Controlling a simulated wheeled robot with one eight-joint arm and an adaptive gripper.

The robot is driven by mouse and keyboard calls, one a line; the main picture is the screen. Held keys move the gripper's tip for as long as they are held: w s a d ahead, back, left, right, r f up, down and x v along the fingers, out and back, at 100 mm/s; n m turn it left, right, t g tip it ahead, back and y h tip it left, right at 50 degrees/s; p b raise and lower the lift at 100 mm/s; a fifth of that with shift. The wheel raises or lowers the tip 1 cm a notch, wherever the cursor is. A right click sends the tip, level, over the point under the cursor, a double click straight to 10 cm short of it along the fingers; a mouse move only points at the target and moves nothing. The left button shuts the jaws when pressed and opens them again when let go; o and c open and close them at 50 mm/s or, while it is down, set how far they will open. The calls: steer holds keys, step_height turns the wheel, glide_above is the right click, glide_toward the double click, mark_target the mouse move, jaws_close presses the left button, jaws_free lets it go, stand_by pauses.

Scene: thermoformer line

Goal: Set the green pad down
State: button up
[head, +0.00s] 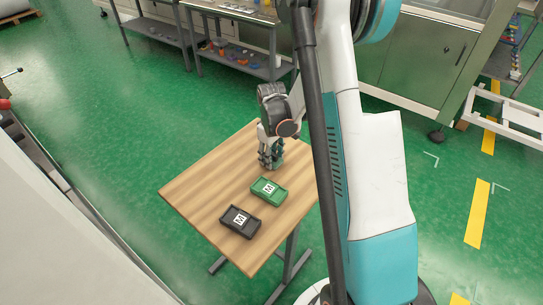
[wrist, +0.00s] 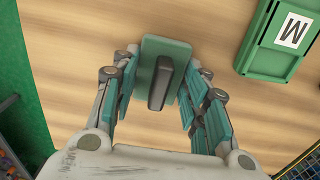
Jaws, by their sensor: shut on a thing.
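The green pad (wrist: 178,50) is a flat green block with a dark upright grip on top, seen in the wrist view between my fingers. My gripper (wrist: 158,82) is shut on it, with teal-padded fingers on both sides. In the head view my gripper (head: 270,160) points down over the far part of the wooden table (head: 190,190), behind the green tray. The pad is mostly hidden by the fingers there. I cannot tell whether the pad touches the table or hangs just above it.
A green tray (head: 268,191) with a white M label lies close in front of my gripper; it also shows in the wrist view (wrist: 262,45). A black tray (head: 240,221) with a similar label lies nearer. The table's left part is clear.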

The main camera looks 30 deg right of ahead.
steer(key=o, duration=1.1)
steer(key=shift+f, duration=0.1)
step_height(320, 180, up, 12)
steer(key=p, duration=0.4)
